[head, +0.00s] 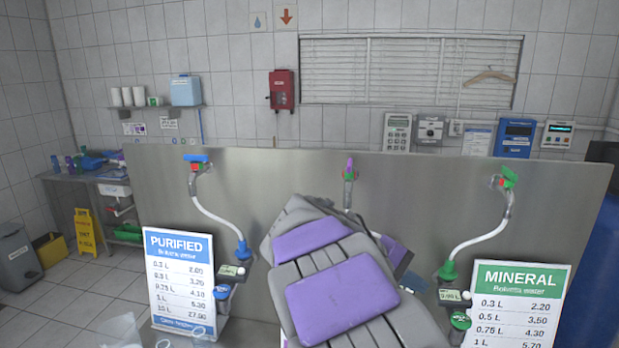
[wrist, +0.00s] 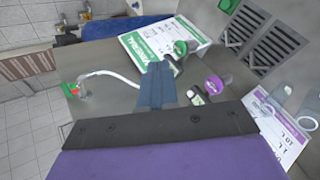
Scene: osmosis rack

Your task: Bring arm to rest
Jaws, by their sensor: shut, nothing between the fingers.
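My gripper shows in the wrist view (wrist: 157,82) as a blue-grey pair of fingers pressed together, with nothing between them. In the head view my grey and purple arm rises from the bottom centre in front of the steel rack panel (head: 250,180), and a small part of the gripper (head: 405,262) shows just right of the arm. Most of the gripper is hidden by the arm there. In the wrist view the fingers point toward the panel, near the green mineral sign (wrist: 165,42). I cannot tell how far they are from it.
A blue purified sign (head: 180,275) stands left of my arm and a green mineral sign (head: 518,300) stands right. Taps with hoses stick out on the left (head: 197,163) and right (head: 503,182) of the panel. A yellow floor sign (head: 85,232) stands far left, with open floor nearby.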

